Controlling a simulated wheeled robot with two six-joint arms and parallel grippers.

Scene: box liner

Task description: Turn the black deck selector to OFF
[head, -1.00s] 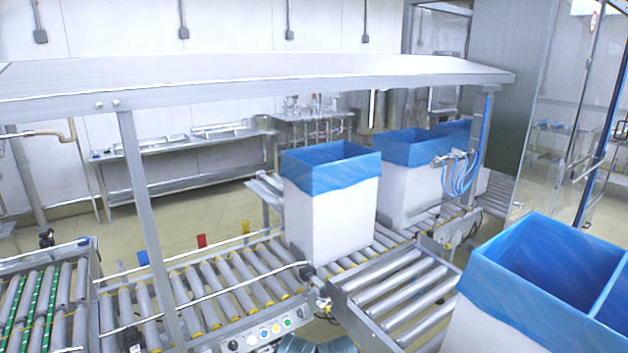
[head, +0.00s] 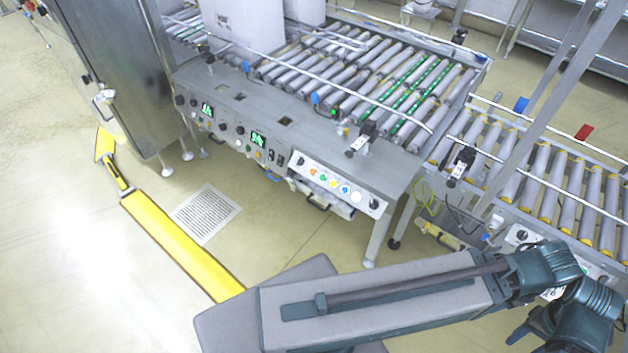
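Several black knobs show in the head view, and I cannot tell which is the deck selector. One black knob (head: 374,204) sits at the right end of a white button panel (head: 345,182) on the grey machine's front. Neither gripper is in view.
A grey machine (head: 395,180) with rollers, small green displays and coloured buttons stands in the upper middle. A steel cabinet (head: 115,70) is at the left. Open floor lies at lower left.

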